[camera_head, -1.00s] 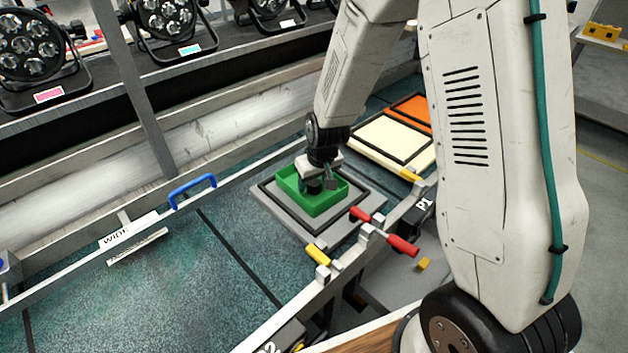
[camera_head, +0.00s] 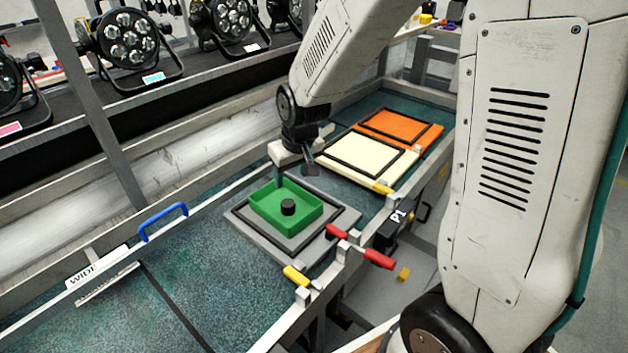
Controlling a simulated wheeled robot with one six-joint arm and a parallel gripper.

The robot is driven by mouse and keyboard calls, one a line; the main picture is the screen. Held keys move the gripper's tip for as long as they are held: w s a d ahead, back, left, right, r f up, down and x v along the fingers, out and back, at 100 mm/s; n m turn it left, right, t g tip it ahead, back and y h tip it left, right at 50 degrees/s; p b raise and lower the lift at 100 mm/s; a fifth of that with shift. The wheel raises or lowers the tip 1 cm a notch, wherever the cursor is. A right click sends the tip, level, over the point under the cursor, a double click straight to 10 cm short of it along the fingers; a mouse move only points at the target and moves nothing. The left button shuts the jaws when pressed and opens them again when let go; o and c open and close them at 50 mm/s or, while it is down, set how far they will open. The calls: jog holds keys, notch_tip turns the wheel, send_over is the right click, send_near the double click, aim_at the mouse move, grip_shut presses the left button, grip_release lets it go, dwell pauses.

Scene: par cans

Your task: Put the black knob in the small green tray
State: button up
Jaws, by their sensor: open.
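The black knob (camera_head: 288,207) rests inside the small green tray (camera_head: 264,216), a little toward its right side. The tray sits on a grey board with a black frame (camera_head: 315,240). My gripper (camera_head: 294,176) is open and empty, above and behind the tray, apart from the knob. Its far finger is partly hidden.
Cream (camera_head: 368,158) and orange (camera_head: 400,130) framed boards lie to the right. Red-handled (camera_head: 378,258) and yellow-handled (camera_head: 296,276) clamps line the near rail. A blue handle (camera_head: 163,221) stands on the left rail. Stage lights (camera_head: 127,42) stand behind. The teal surface at left is clear.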

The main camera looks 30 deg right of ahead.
jog(key=s+d+r+g, duration=0.1)
jog(key=s+r, duration=0.7)
jog(key=s, duration=0.5)
jog(key=s+d+r+m+g, duration=0.1)
jog(key=s+r, duration=0.6)
jog(key=s, duration=0.7)
jog(key=shift+s+d+r+m, duration=0.3)
jog(key=shift+d+r, duration=0.1)
jog(key=shift+d, duration=0.2)
